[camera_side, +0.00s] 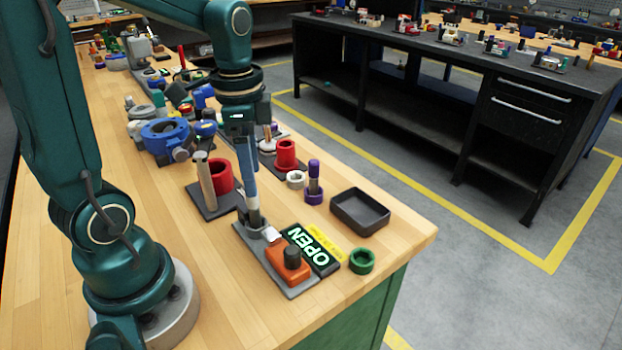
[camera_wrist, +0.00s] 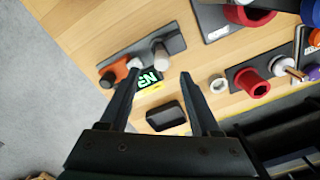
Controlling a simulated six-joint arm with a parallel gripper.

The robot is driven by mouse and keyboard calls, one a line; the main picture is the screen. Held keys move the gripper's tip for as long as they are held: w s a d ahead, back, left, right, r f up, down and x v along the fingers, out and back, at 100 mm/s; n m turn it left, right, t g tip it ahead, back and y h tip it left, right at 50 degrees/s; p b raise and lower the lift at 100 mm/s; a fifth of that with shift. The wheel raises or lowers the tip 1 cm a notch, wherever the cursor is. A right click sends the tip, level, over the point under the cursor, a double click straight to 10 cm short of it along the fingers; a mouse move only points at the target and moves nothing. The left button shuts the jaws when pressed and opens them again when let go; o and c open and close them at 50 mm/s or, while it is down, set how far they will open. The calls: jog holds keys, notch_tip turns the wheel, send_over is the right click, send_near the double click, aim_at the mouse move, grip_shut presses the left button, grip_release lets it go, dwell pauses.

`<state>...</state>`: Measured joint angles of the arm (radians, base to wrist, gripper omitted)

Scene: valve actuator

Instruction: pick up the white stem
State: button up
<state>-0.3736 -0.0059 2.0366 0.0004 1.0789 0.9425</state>
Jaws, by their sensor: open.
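A small white piece, which looks like the white stem (camera_side: 271,234), sits on a grey base plate (camera_side: 286,291) beside an orange block (camera_side: 288,266) with a black knob. In the wrist view the white piece (camera_wrist: 134,63) shows beside the left fingertip, next to the orange block (camera_wrist: 107,78). A pale grey cylinder (camera_wrist: 161,52) stands on the same plate. My gripper (camera_wrist: 159,77) is open, its fingers spread and nothing between them. In the side view my gripper (camera_side: 254,218) points down at the plate's far end, where it hides part of the fixture.
A green "OPEN" sign (camera_side: 311,250) lies right beside the plate. A black tray (camera_side: 360,211), a green ring (camera_side: 362,261) and a purple part (camera_side: 314,183) are to the right. A tan post (camera_side: 206,181) and red ring (camera_side: 221,176) stand behind. The front bench is clear.

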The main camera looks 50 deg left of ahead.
aim_at(254, 210)
jog(key=shift+s+a+f, duration=0.15)
jog(key=shift+a+f, duration=0.15)
jog(key=shift+f, duration=2.6)
grip_shut()
